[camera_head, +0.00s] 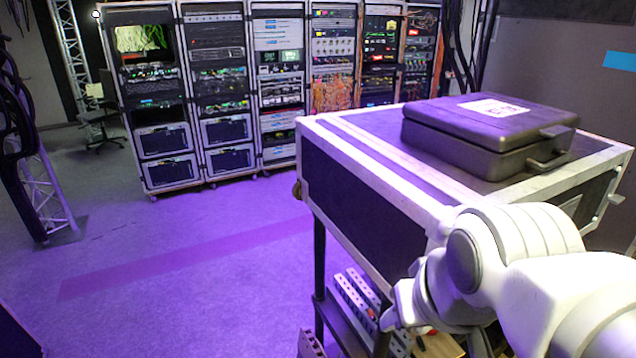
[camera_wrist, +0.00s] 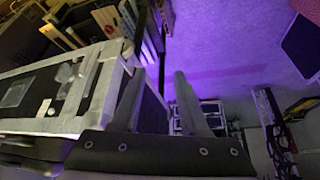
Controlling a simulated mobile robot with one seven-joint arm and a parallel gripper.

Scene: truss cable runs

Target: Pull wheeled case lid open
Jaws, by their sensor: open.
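A dark, low case (camera_head: 485,140) with a pale label on its lid and a handle on its front lies on a larger silver-edged box (camera_head: 350,150). The dark case's lid is down. No wheels show on it, so I cannot tell which of the two is the wheeled case. In the wrist view a pale-framed dark panel (camera_wrist: 85,85) lies left of my gripper (camera_wrist: 160,84). My gripper is open, with nothing visible between its fingers. In the head view my white arm is in front of the box, and the fingers cannot be made out.
Equipment racks (camera_head: 220,95) with cables stand along the back. A lower shelf under the silver-edged box holds white power strips (camera_head: 357,292) and small items, close to my arm. Truss legs (camera_head: 45,190) stand at left. The purple-lit floor (camera_head: 180,265) is clear.

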